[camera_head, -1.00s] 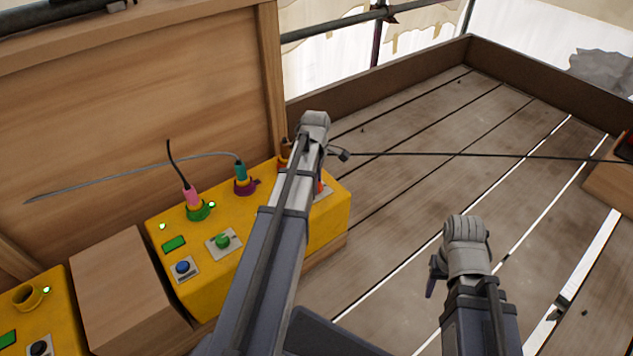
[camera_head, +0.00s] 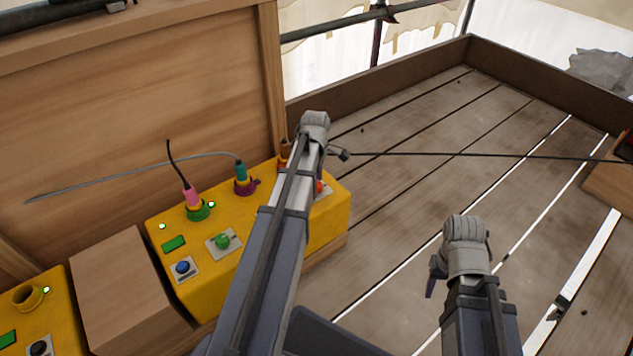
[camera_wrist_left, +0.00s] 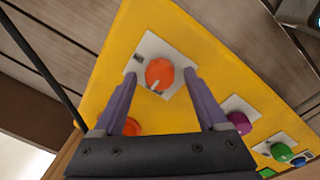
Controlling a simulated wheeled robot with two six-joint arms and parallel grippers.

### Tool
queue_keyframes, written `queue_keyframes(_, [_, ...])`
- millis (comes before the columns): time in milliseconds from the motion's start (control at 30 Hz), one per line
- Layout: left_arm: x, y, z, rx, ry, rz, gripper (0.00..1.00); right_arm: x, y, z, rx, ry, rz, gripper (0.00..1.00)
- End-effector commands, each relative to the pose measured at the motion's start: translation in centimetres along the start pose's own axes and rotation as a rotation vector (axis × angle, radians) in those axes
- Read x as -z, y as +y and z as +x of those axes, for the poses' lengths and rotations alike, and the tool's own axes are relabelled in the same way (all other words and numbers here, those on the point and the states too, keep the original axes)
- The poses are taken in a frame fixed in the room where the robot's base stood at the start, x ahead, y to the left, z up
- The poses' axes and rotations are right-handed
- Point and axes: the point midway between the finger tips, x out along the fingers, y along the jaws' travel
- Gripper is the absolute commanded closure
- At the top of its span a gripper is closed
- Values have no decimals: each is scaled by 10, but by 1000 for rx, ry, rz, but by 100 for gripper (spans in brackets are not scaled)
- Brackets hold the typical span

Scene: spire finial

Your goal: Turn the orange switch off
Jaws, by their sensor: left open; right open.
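The orange switch (camera_wrist_left: 160,74) is a round knob with a pale mark on a light square plate (camera_wrist_left: 146,50), on the yellow control box (camera_wrist_left: 110,65). In the left wrist view it sits between the two purple fingers of my left gripper (camera_wrist_left: 158,88), which are open with a gap on either side. In the head view my left arm hides most of the switch; only an orange sliver (camera_head: 321,187) shows at its right edge. My right gripper (camera_head: 432,277) is away from the box, over the plank floor at the right; its fingers are mostly hidden.
The box also has a green knob (camera_head: 222,241), a blue knob (camera_head: 183,267) and a purple knob (camera_wrist_left: 239,122). Pink (camera_head: 191,195) and teal (camera_head: 240,172) plugs with cables stand in sockets. A thin dark cable (camera_head: 480,154) runs right. A wooden block (camera_head: 128,290) stands left of the box.

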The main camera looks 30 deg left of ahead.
Motion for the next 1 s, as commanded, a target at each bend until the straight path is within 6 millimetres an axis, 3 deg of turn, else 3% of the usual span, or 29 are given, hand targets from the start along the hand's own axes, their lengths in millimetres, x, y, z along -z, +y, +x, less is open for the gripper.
queue_keyframes(267, [0, 0, -13, 0, 0, 0, 25, -1, 1, -13, 0, -1, 0, 50])
queue_keyframes(733, [0, 0, -71, 0, 0, 0, 25, -4, 7, -70, 0, -4, -2, 50])
queue_keyframes(1000, [0, 0, -78, 0, 0, 0, 25, -5, 8, -78, 0, -4, -4, 50])
